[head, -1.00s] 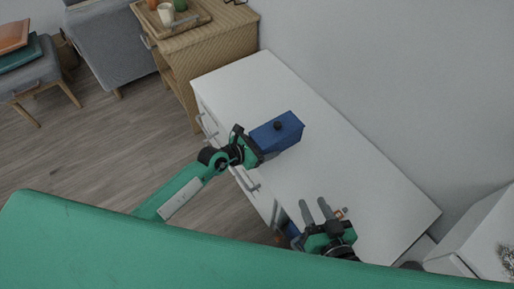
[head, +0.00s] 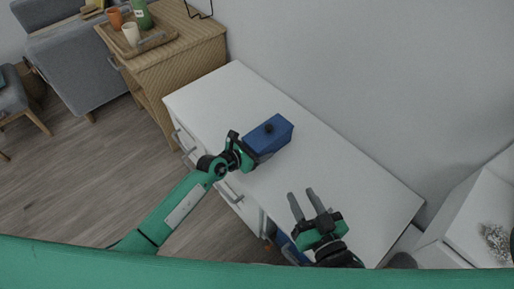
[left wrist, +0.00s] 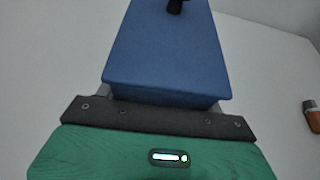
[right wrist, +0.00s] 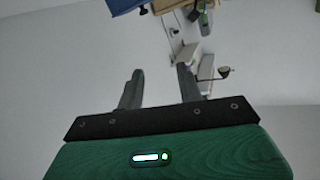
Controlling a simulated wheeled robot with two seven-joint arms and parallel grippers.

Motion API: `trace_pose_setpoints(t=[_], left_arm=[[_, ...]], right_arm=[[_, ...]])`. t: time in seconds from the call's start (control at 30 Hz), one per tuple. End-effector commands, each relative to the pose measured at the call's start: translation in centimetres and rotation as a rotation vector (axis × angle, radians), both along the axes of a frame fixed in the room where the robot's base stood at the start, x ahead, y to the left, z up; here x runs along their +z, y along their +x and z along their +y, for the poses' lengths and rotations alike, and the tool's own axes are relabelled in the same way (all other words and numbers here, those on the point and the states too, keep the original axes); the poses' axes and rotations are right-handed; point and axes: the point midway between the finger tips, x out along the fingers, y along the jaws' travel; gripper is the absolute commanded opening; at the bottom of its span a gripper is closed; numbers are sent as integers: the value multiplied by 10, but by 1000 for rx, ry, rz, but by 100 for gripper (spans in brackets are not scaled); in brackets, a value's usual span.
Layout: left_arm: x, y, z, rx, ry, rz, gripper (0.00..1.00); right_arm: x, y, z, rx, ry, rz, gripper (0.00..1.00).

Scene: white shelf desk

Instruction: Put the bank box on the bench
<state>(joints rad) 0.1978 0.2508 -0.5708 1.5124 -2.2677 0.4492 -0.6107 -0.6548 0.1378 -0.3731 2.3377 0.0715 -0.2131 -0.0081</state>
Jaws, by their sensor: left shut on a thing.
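The bank box is a blue box (head: 268,138) with a black knob on top, at or just above the white desk top; I cannot tell if it touches. My left gripper (head: 249,157) is shut on its near end. In the left wrist view the box (left wrist: 165,60) fills the top middle between the fingers. My right gripper (head: 302,203) is open and empty over the near right part of the desk. In the right wrist view its fingers (right wrist: 158,85) stand apart, and a blue edge of the box (right wrist: 122,5) shows at the top. I cannot tell which piece of furniture is the bench.
The white desk (head: 340,170) is mostly bare. A wooden cabinet (head: 185,65) with a tray (head: 150,42) of cups and a green bottle stands beyond it. A grey sofa (head: 70,55) is far left. A white unit (head: 470,215) stands right. A small orange-brown thing (left wrist: 313,117) lies on the desk.

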Motion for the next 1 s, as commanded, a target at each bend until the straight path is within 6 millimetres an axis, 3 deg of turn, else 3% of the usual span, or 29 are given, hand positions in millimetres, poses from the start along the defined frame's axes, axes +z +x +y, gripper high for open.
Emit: trace_pose_setpoints(t=[0.5, 1.0], left_arm=[[-14, 0, 0, 0, -1, -3, 45], [-15, 0, 0, 1, -1, -3, 45]], right_arm=[[38, 17, -10, -41, 47, -193, 36], [42, 18, -11, -45, 52, -213, 36]])
